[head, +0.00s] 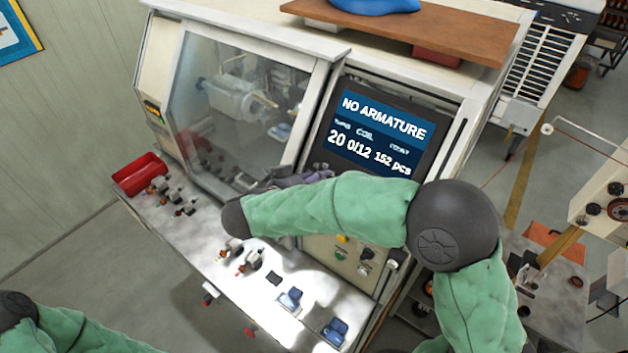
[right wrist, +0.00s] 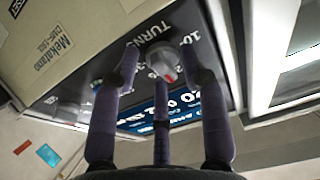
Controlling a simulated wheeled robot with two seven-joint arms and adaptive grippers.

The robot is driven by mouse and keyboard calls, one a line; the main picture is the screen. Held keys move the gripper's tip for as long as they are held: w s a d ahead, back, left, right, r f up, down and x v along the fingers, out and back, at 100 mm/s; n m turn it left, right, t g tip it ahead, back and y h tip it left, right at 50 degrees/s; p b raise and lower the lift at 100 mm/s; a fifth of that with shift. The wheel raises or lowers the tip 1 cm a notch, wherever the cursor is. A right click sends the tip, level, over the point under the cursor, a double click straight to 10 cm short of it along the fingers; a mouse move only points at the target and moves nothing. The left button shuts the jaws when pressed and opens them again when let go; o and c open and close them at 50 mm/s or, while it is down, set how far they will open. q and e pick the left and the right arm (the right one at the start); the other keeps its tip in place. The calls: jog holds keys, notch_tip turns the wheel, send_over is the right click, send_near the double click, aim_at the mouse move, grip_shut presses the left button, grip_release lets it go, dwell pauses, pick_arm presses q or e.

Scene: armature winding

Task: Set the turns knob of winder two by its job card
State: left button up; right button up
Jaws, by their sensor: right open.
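The turns knob (right wrist: 163,60) is a round grey dial with a red mark on a dark panel, under the printed word TURNS. My right gripper (right wrist: 160,70) is open, its purple fingers spread around the knob; whether they touch it is unclear. Some scale numbers are hidden by the fingers. In the head view the right gripper (head: 302,178) is at the winder's front below the screen (head: 375,132), and my forearm hides the knob. The screen reads NO ARMATURE, 20, 0/12 and 152 pcs. My left gripper is out of view. I cannot make out a job card.
The winder's sloping front ledge (head: 215,262) holds several small armatures and blue parts (head: 290,300). A red bin (head: 139,174) stands at its left end. A clear guard window (head: 240,105) is left of the screen. Buttons (head: 342,254) sit beneath my right forearm.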

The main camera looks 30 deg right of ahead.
jog(key=shift+w+a, duration=0.1)
grip_shut()
